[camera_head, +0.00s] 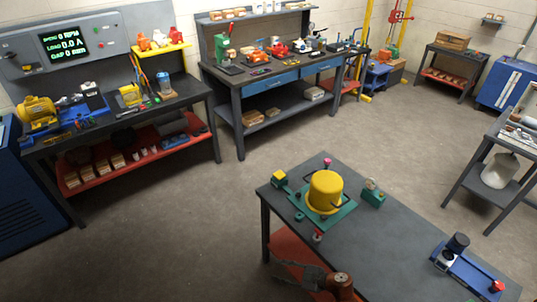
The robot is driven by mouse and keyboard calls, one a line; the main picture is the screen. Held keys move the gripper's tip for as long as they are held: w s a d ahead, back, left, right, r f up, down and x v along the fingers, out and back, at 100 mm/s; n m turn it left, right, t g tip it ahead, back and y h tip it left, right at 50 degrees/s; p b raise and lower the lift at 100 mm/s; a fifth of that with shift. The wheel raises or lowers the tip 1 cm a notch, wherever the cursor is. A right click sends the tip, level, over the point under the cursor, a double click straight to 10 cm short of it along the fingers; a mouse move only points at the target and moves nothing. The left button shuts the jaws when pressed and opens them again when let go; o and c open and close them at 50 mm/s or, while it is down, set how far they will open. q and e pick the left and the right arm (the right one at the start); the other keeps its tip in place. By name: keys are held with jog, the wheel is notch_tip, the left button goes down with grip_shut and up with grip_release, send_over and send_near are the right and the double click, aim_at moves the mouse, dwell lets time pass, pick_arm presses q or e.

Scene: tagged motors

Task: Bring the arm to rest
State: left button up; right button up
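My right gripper (283,274) shows small and dark at the bottom edge, pointing left, in front of the near table's (395,225) left end. A brown round part of my arm lies just right of it. I cannot make out whether its fingers are open or shut, and I see nothing held in it. My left gripper is not in view. A yellow motor-like housing (325,188) stands upright on a green plate (318,216) on the near table, apart from and beyond the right gripper.
A blue fixture (467,272) with a black cylinder and red knob sits at the near table's right. A small green gauge block (374,193) stands beside the yellow housing. The table's middle is clear. Workbenches (120,117) line the walls, with open floor between.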

jog(key=s+d+f+m+t+h, duration=0.1)
jog(key=d+f+m+t+h, duration=0.5)
jog(key=d+f, duration=0.8)
jog(key=s+d+f+m+g+h+b, duration=0.1)
jog(key=s+d+f+m+h, duration=0.1)
jog(key=s+d+f+m, duration=0.25)
jog(key=s+d+f+m+g+h+b, duration=0.1)
jog(key=s+d+f+g, duration=0.1)
jog(key=s+d+f, duration=0.45)
jog(key=s+d+f+m+g+h, duration=0.35)
jog(key=s+f, duration=1.05)
jog(key=s, duration=0.5)
pick_arm(q)
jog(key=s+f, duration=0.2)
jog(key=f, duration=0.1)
jog(key=shift+b, duration=0.3)
pick_arm(e)
jog(key=s+f+g, duration=0.2)
jog(key=s, duration=0.8)
jog(key=s+f+m+g, duration=0.1)
jog(key=s+f+g, duration=0.1)
jog(key=s, duration=0.8)
jog(key=shift+s+d+f+m, duration=0.25)
jog(key=shift+f+m, duration=0.05)
jog(key=shift+f, duration=0.25)
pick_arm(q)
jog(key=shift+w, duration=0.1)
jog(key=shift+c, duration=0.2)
pick_arm(e)
jog(key=shift+c, duration=0.4)
